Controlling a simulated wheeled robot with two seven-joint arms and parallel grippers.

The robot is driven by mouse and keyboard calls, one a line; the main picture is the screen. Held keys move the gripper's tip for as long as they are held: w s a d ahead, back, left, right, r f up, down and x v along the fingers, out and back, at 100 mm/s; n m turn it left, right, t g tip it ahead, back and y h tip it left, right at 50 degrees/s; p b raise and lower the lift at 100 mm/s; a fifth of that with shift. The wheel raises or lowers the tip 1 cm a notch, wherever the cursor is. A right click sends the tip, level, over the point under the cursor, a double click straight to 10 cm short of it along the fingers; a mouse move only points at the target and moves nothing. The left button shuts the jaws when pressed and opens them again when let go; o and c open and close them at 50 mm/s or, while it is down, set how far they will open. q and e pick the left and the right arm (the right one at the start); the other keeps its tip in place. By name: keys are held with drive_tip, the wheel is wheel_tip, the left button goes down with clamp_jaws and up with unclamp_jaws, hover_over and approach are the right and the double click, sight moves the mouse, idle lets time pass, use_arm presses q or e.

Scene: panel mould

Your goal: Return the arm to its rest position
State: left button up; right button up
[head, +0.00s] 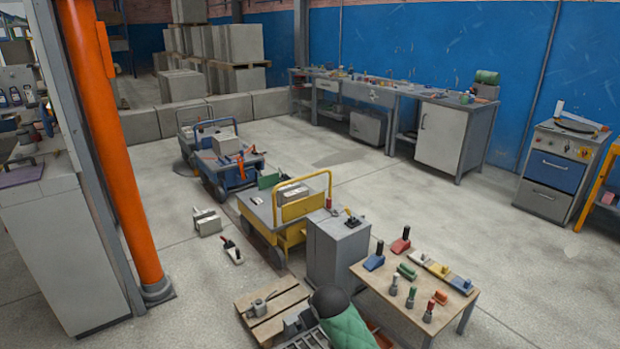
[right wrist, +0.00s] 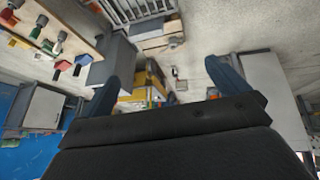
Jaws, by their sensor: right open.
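My right gripper (right wrist: 166,78) shows in the right wrist view. Its two dark blue fingers stand wide apart, with nothing between them. The view past the fingers is turned upside down, with floor and furniture well beyond the fingertips.
A small wooden table (head: 377,287) with several coloured hand tools stands at the lower right, beside a grey cabinet (head: 336,254). A yellow-railed cart (head: 262,213), a wooden pallet (head: 260,326) and an orange post (head: 107,150) stand nearby. Open floor (head: 430,215) lies behind the table.

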drive_tip(key=s+d+f+m, duration=0.2)
drive_tip(key=s+d, duration=0.4)
drive_tip(key=s, duration=0.3)
drive_tip(key=s+d+f+m, duration=0.1)
drive_tip(key=s+d+f, duration=0.3)
drive_tip(key=s, duration=0.6)
use_arm(q)
drive_tip(key=shift+a, duration=0.25)
use_arm(e)
drive_tip(key=s+d+f+g, duration=0.1)
drive_tip(key=s+f, duration=0.2)
drive_tip(key=s, duration=0.3)
drive_tip(key=s+d+f+m+g, duration=0.1)
drive_tip(key=s+f+g, duration=0.1)
drive_tip(key=s, duration=0.5)
drive_tip(key=s+d+f+g, duration=0.1)
drive_tip(key=s+d+f, duration=0.1)
drive_tip(key=s+f, duration=0.3)
drive_tip(key=shift+s+h, duration=0.3)
drive_tip(key=shift+s, duration=0.9)
use_arm(q)
drive_tip(key=shift+a, duration=0.1)
use_arm(e)
drive_tip(key=shift+c, duration=0.4)
